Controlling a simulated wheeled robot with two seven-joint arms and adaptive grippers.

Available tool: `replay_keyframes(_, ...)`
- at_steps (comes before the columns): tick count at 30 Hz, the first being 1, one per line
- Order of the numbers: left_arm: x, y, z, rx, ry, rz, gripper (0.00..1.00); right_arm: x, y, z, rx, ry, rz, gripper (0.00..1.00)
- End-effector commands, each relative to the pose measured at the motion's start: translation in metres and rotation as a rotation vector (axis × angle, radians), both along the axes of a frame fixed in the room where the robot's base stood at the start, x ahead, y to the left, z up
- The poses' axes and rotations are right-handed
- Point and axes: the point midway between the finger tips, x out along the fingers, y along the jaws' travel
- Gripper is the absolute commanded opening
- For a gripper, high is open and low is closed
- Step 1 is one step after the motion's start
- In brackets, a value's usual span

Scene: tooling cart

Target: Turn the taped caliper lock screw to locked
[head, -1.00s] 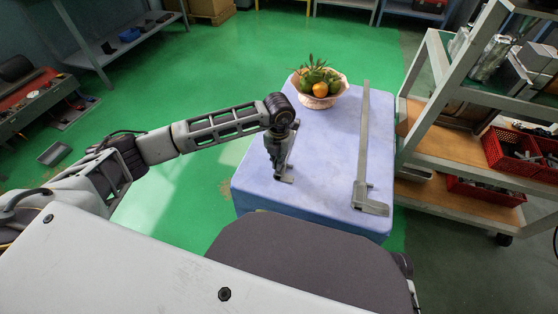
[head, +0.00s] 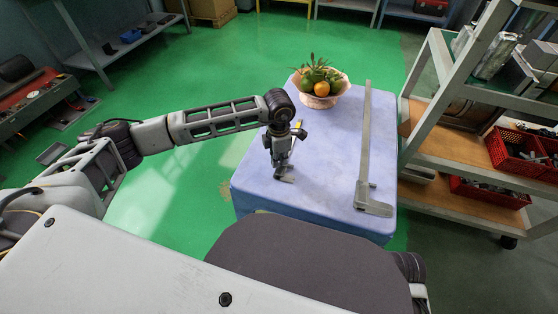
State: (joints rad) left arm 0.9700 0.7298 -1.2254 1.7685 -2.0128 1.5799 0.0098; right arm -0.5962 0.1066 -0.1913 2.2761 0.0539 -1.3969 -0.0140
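A long grey caliper (head: 365,150) lies on the blue-covered table, its jaws toward the near right corner. A second, mostly hidden metal piece (head: 288,179) lies under my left gripper (head: 281,166); it looks like another caliper's jaw end. A small yellow patch, possibly tape, shows just beyond the gripper. My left gripper points down at this piece, close to or touching it; the contact is hidden. I cannot make out the lock screw, nor whether the fingers are open or shut. My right gripper is out of view.
A fruit basket (head: 320,98) stands at the table's back. A grey shelf cart (head: 470,165) with red bins (head: 512,152) stands close on the right. The blue table (head: 325,180) is clear between the two metal pieces.

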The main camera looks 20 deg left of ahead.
Motion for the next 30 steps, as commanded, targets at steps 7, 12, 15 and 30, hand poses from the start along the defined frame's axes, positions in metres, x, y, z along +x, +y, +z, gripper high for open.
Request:
replay_keyframes(7, 0.001, 0.0, -0.001, 0.0, -0.001, -0.195, 0.0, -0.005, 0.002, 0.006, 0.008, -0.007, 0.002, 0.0)
replay_keyframes(12, 0.002, 0.0, 0.0, -0.001, -0.003, -0.328, 0.0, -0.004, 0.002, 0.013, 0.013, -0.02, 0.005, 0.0)
replay_keyframes(15, 0.002, 0.0, 0.0, 0.0, -0.002, -0.398, 0.0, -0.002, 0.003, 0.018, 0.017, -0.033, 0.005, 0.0)
replay_keyframes(30, 0.002, 0.001, 0.0, 0.0, -0.001, -0.592, 0.0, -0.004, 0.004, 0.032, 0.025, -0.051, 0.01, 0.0)
